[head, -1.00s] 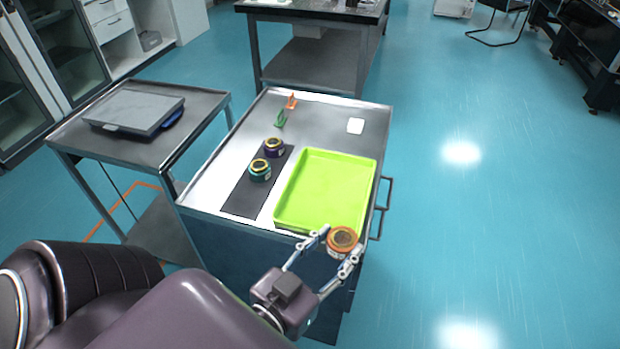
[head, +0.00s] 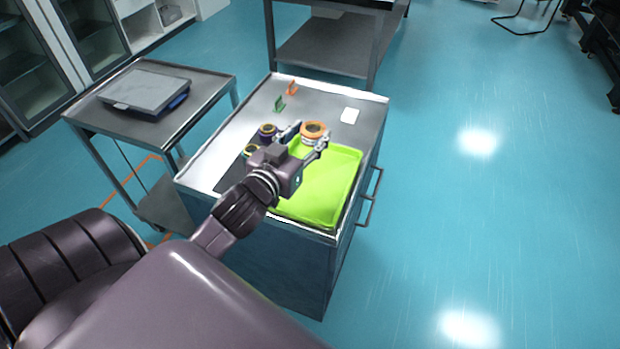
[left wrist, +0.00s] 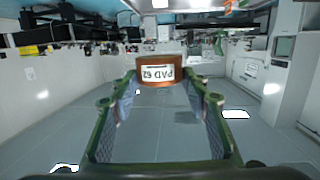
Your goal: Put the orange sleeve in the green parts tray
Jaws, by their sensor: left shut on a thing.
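The orange sleeve (head: 313,130) is a short ring with a pale band. My left gripper (head: 306,139) is shut on it, with a finger on each side. In the left wrist view the sleeve (left wrist: 161,70) sits between the fingertips, and its label reads "PAD 62" upside down. The green parts tray (head: 328,185) lies on the metal cart, with a bare floor where it shows. In the head view the sleeve appears over the tray's far left end; its height above it is hard to tell. My gripper and arm hide the tray's left part. My right gripper is not in view.
A purple sleeve (head: 267,131) and a partly hidden teal sleeve (head: 250,150) stand on a dark mat (head: 228,176) left of the tray. A green clip (head: 279,105), an orange clip (head: 292,88) and a white square (head: 350,115) lie at the cart's far end.

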